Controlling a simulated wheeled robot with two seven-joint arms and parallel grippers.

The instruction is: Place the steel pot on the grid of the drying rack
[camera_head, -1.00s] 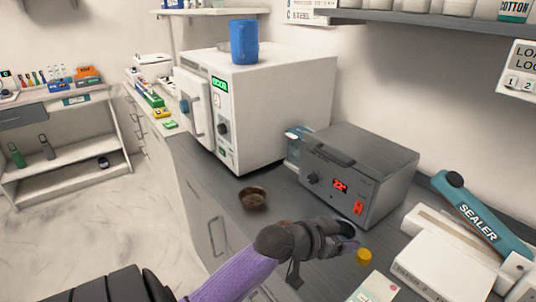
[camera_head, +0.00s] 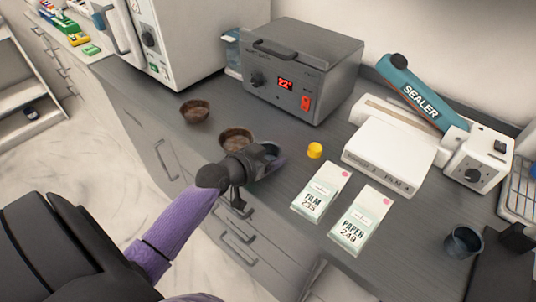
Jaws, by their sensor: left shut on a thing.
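My left gripper (camera_head: 262,162) is over the grey counter at the centre of the view, shut on a dark grey rounded thing (camera_head: 277,153), which looks like the steel pot. The fingers hide much of it, and I cannot tell whether it touches the counter. A pale wire grid (camera_head: 521,187) at the right edge looks like the drying rack; it is cut off by the frame. The gripper is well to the left of it. My right gripper is not in view.
Two brown bowls (camera_head: 195,111) (camera_head: 236,139) stand near the gripper. A yellow cap (camera_head: 315,150), film packet (camera_head: 321,190), paper packet (camera_head: 361,220), white box (camera_head: 391,160), sealer (camera_head: 415,92) and dark cup (camera_head: 463,243) lie towards the right. A grey heater box (camera_head: 303,75) stands behind.

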